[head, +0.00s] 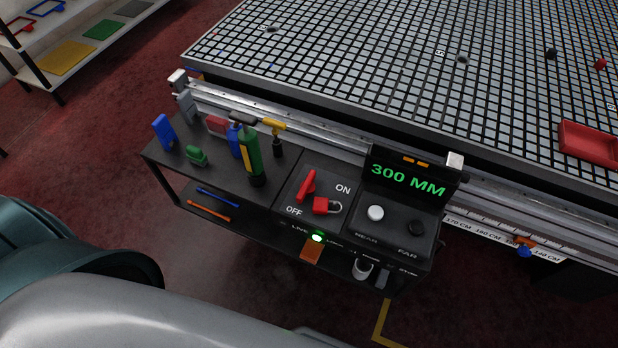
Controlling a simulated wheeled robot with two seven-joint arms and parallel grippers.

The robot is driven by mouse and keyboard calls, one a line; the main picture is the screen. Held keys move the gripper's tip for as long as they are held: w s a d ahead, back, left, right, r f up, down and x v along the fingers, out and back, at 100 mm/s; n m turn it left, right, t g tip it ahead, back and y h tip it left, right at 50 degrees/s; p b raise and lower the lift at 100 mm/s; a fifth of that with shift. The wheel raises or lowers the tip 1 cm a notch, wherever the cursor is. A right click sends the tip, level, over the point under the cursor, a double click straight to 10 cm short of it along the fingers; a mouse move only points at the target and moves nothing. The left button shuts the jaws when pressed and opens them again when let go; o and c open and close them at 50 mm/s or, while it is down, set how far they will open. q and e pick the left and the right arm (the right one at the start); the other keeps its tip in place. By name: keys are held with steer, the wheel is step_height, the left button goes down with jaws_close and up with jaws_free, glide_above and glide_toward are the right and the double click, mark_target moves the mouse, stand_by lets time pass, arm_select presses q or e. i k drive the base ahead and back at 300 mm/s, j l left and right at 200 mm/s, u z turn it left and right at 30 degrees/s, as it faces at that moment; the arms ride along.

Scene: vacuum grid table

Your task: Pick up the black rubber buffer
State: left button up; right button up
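No object is clearly recognisable as the black rubber buffer. A small black block (551,54) on the grid table (330,50) at the upper right may be it, but it is too small to tell. Neither of my grippers is in view; only large rounded parts of my own body show at the lower left.
A small red block (601,64) and a red tray (588,152) are on the grid's right side. A dark side shelf (222,172) holds bottles and tools beside a red switch (307,187) and a 300 MM display (408,180). A rack (95,50) stands upper left.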

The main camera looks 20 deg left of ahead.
mark_target(551, 53)
steer(key=i+l, duration=0.1)
steer(key=l, duration=0.3)
steer(key=l+z, duration=0.1)
steer(key=l, duration=0.3)
steer(key=i+l, duration=0.15)
steer(key=l, duration=0.2)
steer(key=i+l+z, duration=0.1)
steer(key=l, duration=0.3)
steer(key=i+l, duration=0.1)
steer(key=l, duration=0.25)
steer(key=i+l+z, duration=0.25)
steer(key=i+l, duration=0.35)
steer(key=i, duration=0.4)
steer(key=i+j+z, duration=0.1)
steer(key=i, duration=0.3)
